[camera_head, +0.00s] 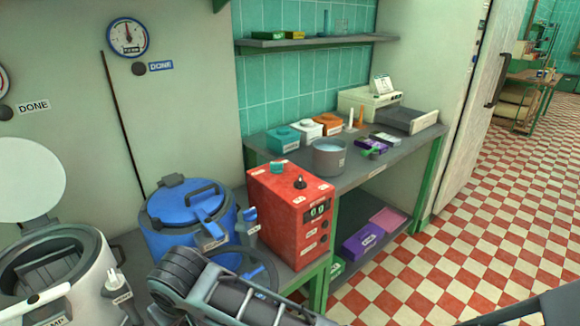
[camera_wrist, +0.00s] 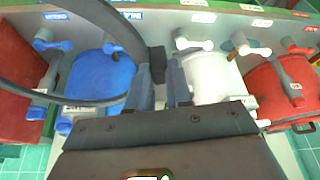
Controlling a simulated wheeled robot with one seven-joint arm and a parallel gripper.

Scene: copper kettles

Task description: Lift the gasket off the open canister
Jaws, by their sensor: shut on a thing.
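The open canister (camera_head: 62,270) is white, at the lower left of the head view, with its round pale lid (camera_head: 30,180) swung up behind it. A white canister body also shows in the wrist view (camera_wrist: 212,78); its mouth cannot be made out there. The gasket is a dark ring with a block-like tab (camera_wrist: 157,62). My gripper (camera_wrist: 163,88) is shut on that tab, and the ring curves away to the left. In the head view, the gasket (camera_head: 271,268) shows partly behind my arm, in front of the blue canister and apart from the open canister. My fingertips are hidden there.
A closed blue canister (camera_head: 185,208) stands right of the open one, beside a red control box (camera_head: 292,215). A red canister (camera_wrist: 282,88) shows in the wrist view. A bench (camera_head: 360,165) holds a grey pot (camera_head: 328,158) and small boxes. The checkered floor at right is clear.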

